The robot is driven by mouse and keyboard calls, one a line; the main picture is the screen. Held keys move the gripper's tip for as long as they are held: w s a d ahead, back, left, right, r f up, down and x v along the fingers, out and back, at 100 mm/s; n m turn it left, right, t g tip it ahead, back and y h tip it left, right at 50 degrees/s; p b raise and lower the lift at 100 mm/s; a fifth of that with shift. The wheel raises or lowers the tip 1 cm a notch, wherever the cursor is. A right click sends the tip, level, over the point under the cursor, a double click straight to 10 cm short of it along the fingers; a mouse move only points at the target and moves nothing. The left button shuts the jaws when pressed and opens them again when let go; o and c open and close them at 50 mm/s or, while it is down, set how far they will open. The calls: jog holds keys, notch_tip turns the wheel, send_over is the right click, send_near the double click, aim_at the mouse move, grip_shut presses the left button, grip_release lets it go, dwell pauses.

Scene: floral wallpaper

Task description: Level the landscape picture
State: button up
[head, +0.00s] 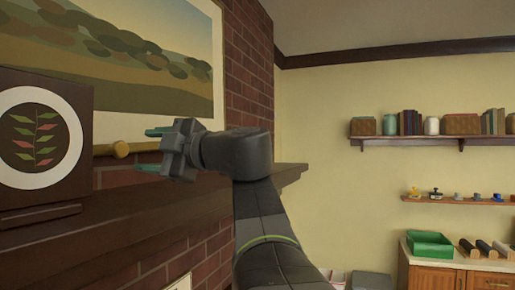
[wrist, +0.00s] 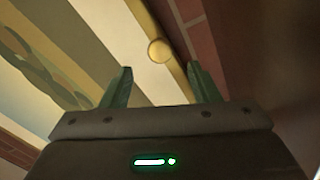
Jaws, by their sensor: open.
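The landscape picture (head: 140,55) hangs on the brick wall at the upper left in the head view, with hills, dark trees and a pale mat. Its far left and top are cut off. A round brass knob (head: 120,149) sits at its gold lower edge. My gripper (head: 150,150) is open and empty, its green fingers pointing at the knob from the right. In the wrist view the knob (wrist: 160,50) lies just beyond and between the open fingertips (wrist: 160,78), apart from both. From this angle I cannot tell how far the picture is tilted.
A dark wooden mantel (head: 110,228) runs below the picture. A dark plaque with a leaf-patterned disc (head: 38,137) stands on it, left of the knob. Shelves (head: 435,139) and a cabinet with a green tray (head: 430,244) are far off at the right.

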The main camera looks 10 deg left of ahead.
aim_at(123, 150)
jog(key=p+x, duration=0.1)
jog(key=x, duration=0.8)
jog(key=shift+c, duration=0.3)
grip_shut()
jog(key=shift+s+a+m+p, duration=0.25)
jog(key=shift+s+p, duration=0.35)
jog(key=shift+s, duration=0.25)
jog(key=shift+s+a+m+p, duration=0.15)
jog(key=shift+s+a+p, duration=0.1)
jog(key=shift+s+p, duration=0.5)
jog(key=shift+s+f, duration=0.1)
jog(key=shift+o, duration=0.3)
grip_release()
